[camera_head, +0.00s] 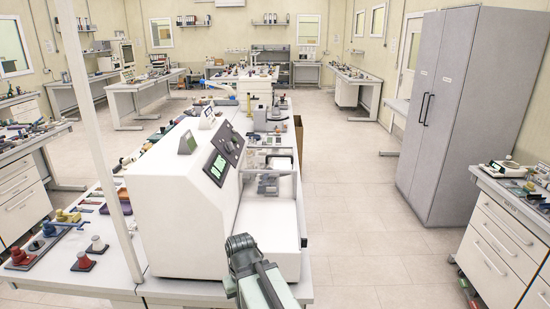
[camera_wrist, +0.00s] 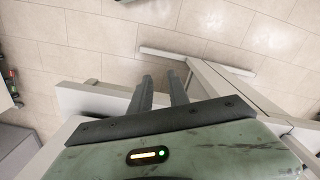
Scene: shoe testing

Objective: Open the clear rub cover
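The white testing machine (camera_head: 180,215) stands on the front bench in the head view, with a dark control panel and a green screen. A see-through cover (camera_head: 282,163) is on its right side, with grey parts showing through it. I cannot tell for sure whether it is shut. My arm rises at the bottom of the head view, in front of the machine; my fingertips are not clear there. In the wrist view my gripper (camera_wrist: 160,76) has two dark fingers apart with nothing held between them. Pale panels and edges lie around and beyond the fingers, and I see no contact.
A white block (camera_head: 270,225) juts out low at the machine's right. A thin pale post (camera_head: 100,130) stands at the left. A grey cabinet (camera_head: 470,110) and drawer bench (camera_head: 510,235) stand right. The tiled floor (camera_head: 350,220) between is clear.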

